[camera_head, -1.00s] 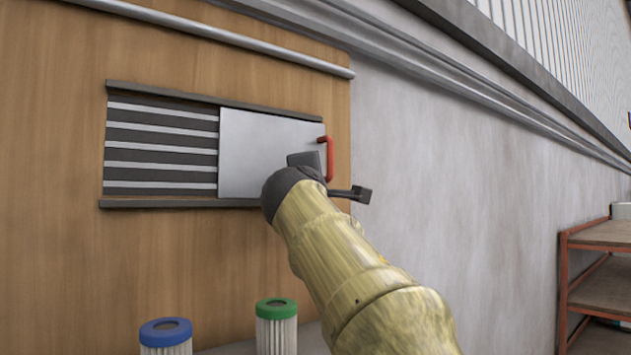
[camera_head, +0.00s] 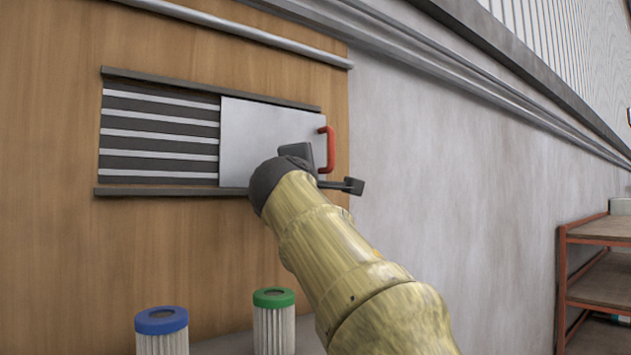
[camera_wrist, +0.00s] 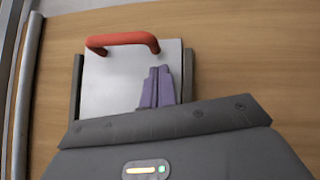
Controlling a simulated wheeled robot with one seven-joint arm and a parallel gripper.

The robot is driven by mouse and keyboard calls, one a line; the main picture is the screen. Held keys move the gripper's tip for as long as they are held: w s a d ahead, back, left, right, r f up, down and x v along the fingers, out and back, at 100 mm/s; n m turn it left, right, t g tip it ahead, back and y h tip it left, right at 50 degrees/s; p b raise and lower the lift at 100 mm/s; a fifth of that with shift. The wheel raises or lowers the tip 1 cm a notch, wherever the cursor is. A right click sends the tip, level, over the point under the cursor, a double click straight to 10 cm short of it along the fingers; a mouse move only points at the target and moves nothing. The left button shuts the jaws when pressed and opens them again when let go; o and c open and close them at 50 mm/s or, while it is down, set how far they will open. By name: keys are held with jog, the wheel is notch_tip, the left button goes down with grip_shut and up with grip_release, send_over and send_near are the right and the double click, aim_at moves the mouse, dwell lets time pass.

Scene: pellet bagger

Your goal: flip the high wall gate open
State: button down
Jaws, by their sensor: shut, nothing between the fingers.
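The gate is a flat grey-white panel (camera_head: 262,128) with a red handle (camera_head: 328,150) on its right edge. It sits between two dark rails and covers the right part of a slatted opening (camera_head: 158,137); the left part of the slats is uncovered. In the wrist view, the handle (camera_wrist: 122,40) lies beyond and left of my gripper's purple fingers (camera_wrist: 159,72). The fingers are together and empty, in front of the panel (camera_wrist: 112,82); I cannot tell whether they touch it. In the head view my gripper's dark end hides the panel's lower part, and the fingertips are hidden.
The opening is in a wooden wall (camera_head: 60,240). Below stand a blue-topped filter (camera_head: 162,335) and a green-topped filter (camera_head: 273,325). A grey wall (camera_head: 450,190) runs off to the right, with a red-framed shelf (camera_head: 598,275) at its far end.

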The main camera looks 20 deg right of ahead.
jog(key=a+b+v, duration=0.1)
jog(key=b+v, duration=0.4)
jog(key=v, duration=0.6)
jog(key=shift+a, duration=0.15)
jog(key=shift+w, duration=0.25)
jog(key=shift+s, duration=0.2)
